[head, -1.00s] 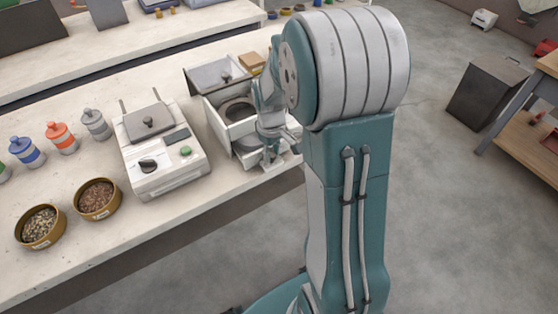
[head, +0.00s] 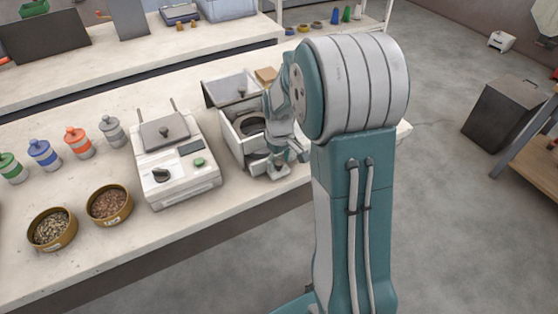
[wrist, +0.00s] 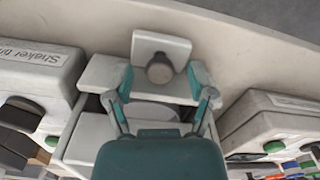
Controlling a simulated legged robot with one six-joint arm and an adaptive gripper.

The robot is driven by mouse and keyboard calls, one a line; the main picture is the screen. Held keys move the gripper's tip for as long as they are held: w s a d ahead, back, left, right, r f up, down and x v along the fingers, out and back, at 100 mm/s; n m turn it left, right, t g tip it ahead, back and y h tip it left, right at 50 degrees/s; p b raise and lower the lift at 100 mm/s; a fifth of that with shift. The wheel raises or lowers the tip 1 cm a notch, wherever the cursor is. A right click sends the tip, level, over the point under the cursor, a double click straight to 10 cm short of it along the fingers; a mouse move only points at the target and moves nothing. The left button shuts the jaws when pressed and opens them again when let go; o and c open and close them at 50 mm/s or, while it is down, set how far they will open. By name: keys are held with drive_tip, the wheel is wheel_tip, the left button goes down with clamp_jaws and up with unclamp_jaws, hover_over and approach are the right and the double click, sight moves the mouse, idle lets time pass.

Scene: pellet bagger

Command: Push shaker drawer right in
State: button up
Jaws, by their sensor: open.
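The white shaker drawer (wrist: 103,72) stands partly out of its housing on the bench. In the wrist view its front plate carries a round grey knob (wrist: 160,68). My gripper (wrist: 164,84) is open, its two fingers apart on either side of the knob's line. Nothing is held between them, and I cannot tell whether they touch the drawer. In the head view my gripper (head: 281,165) is low at the drawer's front, and my arm hides much of the drawer. The white shaker housing (head: 233,137) has its grey lid raised and a dark ring inside.
A white timer unit (head: 180,183) with a black knob and green button stands left of the shaker. Two pellet bowls (head: 52,229) (head: 109,205) and several coloured jars (head: 78,142) are further left. A small cardboard box (head: 266,76) is behind.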

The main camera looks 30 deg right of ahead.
wheel_tip(320, 180, up, 12)
idle(0.5)
drive_tip(key=shift+f, duration=0.1)
